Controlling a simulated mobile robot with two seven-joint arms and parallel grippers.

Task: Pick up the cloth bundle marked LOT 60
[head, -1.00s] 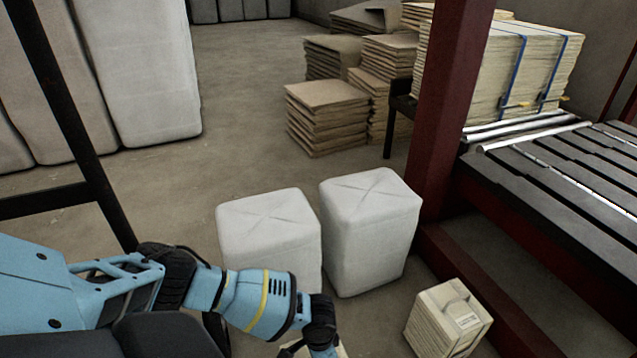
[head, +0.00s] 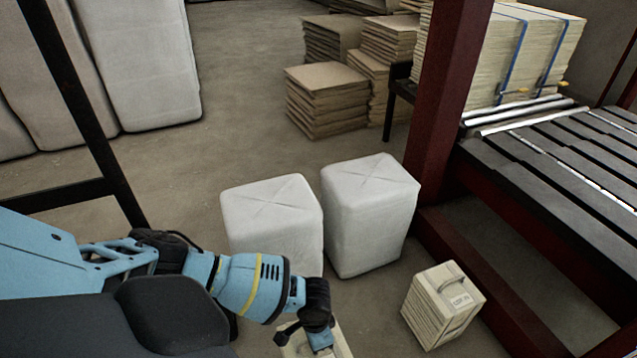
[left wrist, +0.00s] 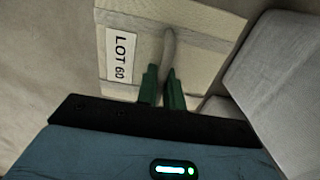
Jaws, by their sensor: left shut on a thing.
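The cloth bundle marked LOT 60 (left wrist: 120,55) is pale, with a white label and a strap handle (left wrist: 168,45) on its top, in the left wrist view. My left gripper (left wrist: 161,78) has its green fingers closed on this handle, one on each side. In the head view, the left gripper (head: 320,340) is over the bundle (head: 341,340), which is cut off by the bottom edge. I cannot tell whether the bundle touches the floor. My right gripper is in neither view.
A similar labelled bundle (head: 445,305) stands to the right; its label is too small to read. Two white wrapped bales (head: 370,215) stand just beyond the gripper. A red post (head: 440,110) and a slatted platform (head: 560,170) bound the right. Open floor (head: 230,110) lies behind.

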